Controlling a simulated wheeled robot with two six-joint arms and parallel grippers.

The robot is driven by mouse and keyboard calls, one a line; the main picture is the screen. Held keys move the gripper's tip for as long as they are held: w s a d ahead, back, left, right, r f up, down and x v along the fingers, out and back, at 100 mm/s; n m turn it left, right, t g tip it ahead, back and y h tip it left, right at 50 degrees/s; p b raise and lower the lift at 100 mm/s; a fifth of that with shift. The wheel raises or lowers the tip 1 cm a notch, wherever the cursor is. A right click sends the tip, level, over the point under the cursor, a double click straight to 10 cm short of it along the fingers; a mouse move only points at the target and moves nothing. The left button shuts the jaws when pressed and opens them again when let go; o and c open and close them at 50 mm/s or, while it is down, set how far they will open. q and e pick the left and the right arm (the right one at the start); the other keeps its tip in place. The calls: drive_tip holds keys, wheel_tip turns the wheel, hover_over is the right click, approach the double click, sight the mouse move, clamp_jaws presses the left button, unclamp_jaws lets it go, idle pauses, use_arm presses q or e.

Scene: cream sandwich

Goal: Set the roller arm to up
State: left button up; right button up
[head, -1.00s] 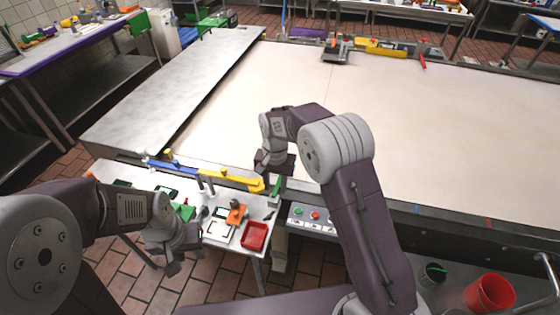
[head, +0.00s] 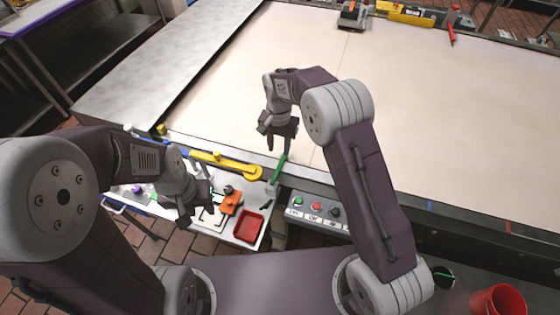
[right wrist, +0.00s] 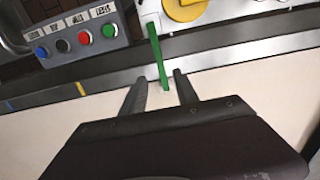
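A green lever (head: 278,169) stands at the near edge of the large cream table, beside the round end of a yellow bar (head: 225,164). I cannot tell which of these is the roller arm. In the right wrist view the green lever (right wrist: 157,55) runs from a white mount towards my right gripper (right wrist: 160,90). The gripper's two fingers are apart, and the lever's tip appears between them; contact is not clear. My right gripper also shows in the head view (head: 279,148), just above the lever. My left gripper (head: 193,218) hangs over the small side table; its finger opening is unclear.
A button box (head: 318,212) is right of the lever, at the table's near edge. A red tray (head: 249,227) and an orange item (head: 231,202) lie on the side table. A red bucket (head: 497,302) stands lower right. The cream table top (head: 420,120) is largely bare.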

sight(279, 166)
wheel_tip(279, 166, down, 8)
drive_tip(key=shift+r+p, duration=0.2)
drive_tip(key=shift+p, duration=0.9)
drive_tip(key=shift+f, duration=0.35)
drive_tip(key=shift+w+d+f, duration=0.1)
drive_tip(key=shift+w+f, duration=0.05)
drive_tip(key=shift+f, duration=0.05)
clamp_jaws()
